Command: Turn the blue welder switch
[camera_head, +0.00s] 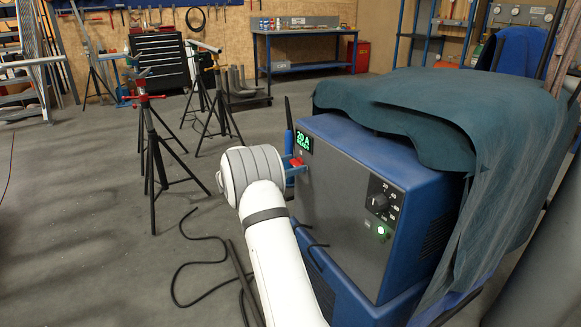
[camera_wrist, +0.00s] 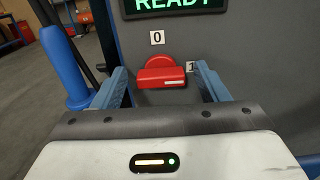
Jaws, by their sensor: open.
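The blue welder (camera_head: 345,190) has a grey front panel and a lit green display (camera_head: 303,140) that ends in "READY" in the wrist view (camera_wrist: 175,4). Its switch (camera_wrist: 162,75) is a red rotary knob with a bar handle lying about level. A white mark on the bar's right end is beside the label "1" (camera_wrist: 191,67); the label "0" (camera_wrist: 157,37) is above. In the head view the red switch (camera_head: 297,162) is partly covered. My gripper (camera_wrist: 162,85) is open, with one blue finger on each side of the knob. Gaps show between fingers and knob.
A dark green cloth (camera_head: 420,110) drapes over the welder's top. A dial (camera_head: 379,203) and a lit green button (camera_head: 381,231) are lower right on the panel. Black cable (camera_head: 190,265) lies on the floor. Tripod stands (camera_head: 152,150) are to the left.

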